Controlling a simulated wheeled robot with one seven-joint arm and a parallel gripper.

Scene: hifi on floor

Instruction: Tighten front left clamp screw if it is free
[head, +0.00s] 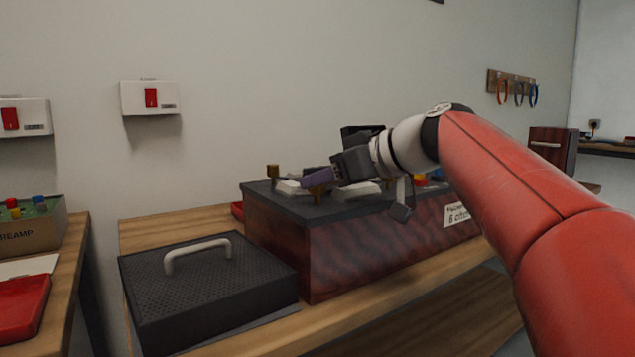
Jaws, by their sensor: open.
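A wood-sided box (350,252) with a dark top stands on the bench and carries a paper label (457,214). A brass clamp screw (272,171) stands upright at the back left of its top. A second brass-coloured screw (317,192) shows at the front left, mostly hidden by my gripper.
Pale clamp pieces (357,191) lie on the box top. A black perforated cover (205,280) with a pale handle sits on the bench (150,236) left of the box. A red-switch wall box (150,98) hangs above. My arm hides the box's right end.

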